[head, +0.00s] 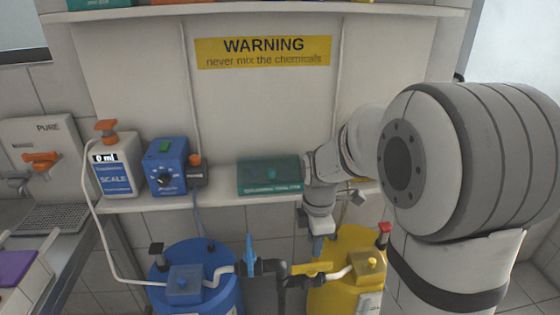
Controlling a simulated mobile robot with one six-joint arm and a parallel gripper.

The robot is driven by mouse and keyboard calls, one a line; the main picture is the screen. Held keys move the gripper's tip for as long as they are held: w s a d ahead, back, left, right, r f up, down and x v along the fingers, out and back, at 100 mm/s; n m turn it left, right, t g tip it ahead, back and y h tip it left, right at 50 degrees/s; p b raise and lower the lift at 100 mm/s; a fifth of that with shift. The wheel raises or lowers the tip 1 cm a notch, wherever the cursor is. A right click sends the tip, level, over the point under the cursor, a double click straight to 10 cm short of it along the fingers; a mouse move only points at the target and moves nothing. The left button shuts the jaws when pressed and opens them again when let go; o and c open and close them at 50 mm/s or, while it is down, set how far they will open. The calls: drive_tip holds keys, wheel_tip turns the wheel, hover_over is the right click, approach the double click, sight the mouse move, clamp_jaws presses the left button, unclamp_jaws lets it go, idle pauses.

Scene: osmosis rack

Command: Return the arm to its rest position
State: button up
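My arm reaches in from the right side of the head view, with its large grey and white joint close to the camera. The forearm runs back towards the shelf and the wrist bends downward.
The shelf (225,200) holds a white scale bottle (117,175), a blue pump box (167,168) and a green box (268,176). Below stand a blue barrel (222,262) and a yellow barrel (345,290), with pipes and a blue valve (250,257) between them. A metal counter (75,250) is left.

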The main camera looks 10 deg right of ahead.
drive_tip(key=shift+r, duration=0.1)
drive_tip(key=s+r+m+t, duration=0.1)
drive_tip(key=s+r+m, duration=0.2)
drive_tip(key=s+m, duration=0.4)
drive_tip(key=s+r+m+t, duration=0.1)
drive_tip(key=s+r+m, duration=0.3)
drive_tip(key=s+m, duration=0.4)
drive_tip(key=shift+m+t, duration=0.4)
drive_tip(key=shift+m, duration=1.2)
drive_tip(key=shift+d, duration=0.1)
idle(4.7)
